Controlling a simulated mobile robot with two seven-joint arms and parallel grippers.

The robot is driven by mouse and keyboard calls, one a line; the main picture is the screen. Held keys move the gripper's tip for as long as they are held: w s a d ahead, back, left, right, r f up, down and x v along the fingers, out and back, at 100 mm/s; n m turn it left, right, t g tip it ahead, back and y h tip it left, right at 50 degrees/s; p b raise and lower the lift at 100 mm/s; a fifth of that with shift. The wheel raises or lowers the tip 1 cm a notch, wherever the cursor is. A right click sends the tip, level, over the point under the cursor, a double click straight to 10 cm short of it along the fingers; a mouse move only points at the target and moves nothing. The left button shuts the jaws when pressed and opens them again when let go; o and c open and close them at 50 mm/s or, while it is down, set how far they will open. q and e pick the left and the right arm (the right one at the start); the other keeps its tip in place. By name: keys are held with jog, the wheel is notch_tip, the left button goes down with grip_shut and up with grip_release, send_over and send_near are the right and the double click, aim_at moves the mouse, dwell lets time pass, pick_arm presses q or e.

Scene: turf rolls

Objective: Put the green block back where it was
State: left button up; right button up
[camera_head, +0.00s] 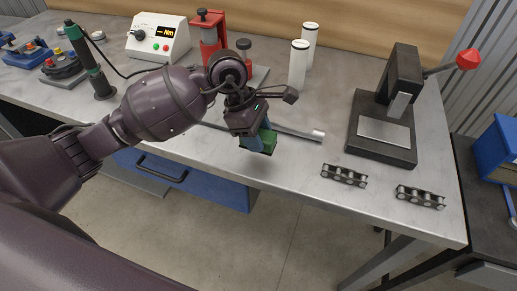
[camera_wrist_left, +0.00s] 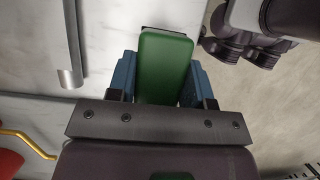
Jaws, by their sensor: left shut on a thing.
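The green block (camera_head: 258,143) is between the fingers of my left gripper (camera_head: 259,138), near the front edge of the grey workbench (camera_head: 280,165). In the left wrist view the green block (camera_wrist_left: 166,68) stands lengthwise between the two blue finger pads, and my left gripper (camera_wrist_left: 163,85) is shut on it. It looks held a little above the bench, but the exact gap cannot be told. A dark piece shows at the block's far end in the wrist view.
A metal bar (camera_head: 300,133) lies just behind the block. A black press (camera_head: 386,115) with a red knob stands to the right, with two chain pieces (camera_head: 344,175) (camera_head: 420,197) in front. White cylinders (camera_head: 299,64), a red stand (camera_head: 211,32) and a display box (camera_head: 158,38) are farther back.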

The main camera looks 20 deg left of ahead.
aim_at(258, 159)
pick_arm(q)
jog(key=shift+f, duration=2.65)
jog(key=shift+f, duration=0.15)
jog(key=o, duration=0.9)
jog(key=v, duration=1.2)
